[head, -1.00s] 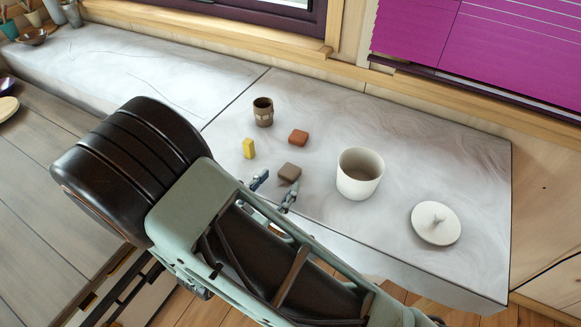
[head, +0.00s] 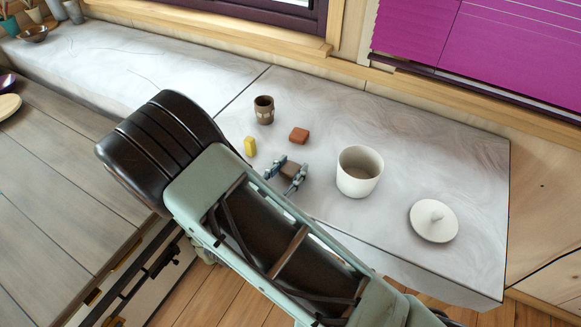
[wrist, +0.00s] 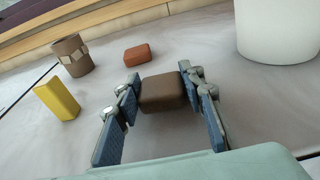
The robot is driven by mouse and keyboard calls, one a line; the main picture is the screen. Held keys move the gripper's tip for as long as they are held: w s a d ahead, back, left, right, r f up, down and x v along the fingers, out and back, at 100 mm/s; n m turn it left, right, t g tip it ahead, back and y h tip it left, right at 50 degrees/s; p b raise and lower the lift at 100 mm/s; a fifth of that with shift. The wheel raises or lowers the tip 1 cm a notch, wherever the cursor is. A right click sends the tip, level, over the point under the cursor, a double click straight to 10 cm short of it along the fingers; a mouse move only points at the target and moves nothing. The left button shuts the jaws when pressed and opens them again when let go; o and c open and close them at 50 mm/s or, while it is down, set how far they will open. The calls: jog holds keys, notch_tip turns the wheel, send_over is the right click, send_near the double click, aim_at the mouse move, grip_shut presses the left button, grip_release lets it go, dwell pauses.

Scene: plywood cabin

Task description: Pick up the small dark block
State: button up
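The small dark block (head: 289,170) is brown with rounded edges and rests on the pale marbled counter. It also shows in the wrist view (wrist: 162,93), in the middle. My gripper (head: 292,166) is open, with one finger on each side of the block. In the wrist view, my gripper's fingertips (wrist: 159,78) reach along the block's sides. The gaps there are small, and I cannot tell whether either finger touches it.
A red-brown block (head: 299,135) lies just behind, a yellow block (head: 250,146) stands to the left, and a brown cup (head: 264,109) is farther back. A white pot (head: 359,172) stands to the right, with a white lid (head: 433,221) beyond it on the counter (head: 400,130).

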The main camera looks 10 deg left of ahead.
aim_at(291, 168)
jog(key=c, duration=0.8)
jog(key=shift+o, duration=0.2)
jog(key=shift+r, duration=0.1)
notch_tip(291, 168, up, 18)
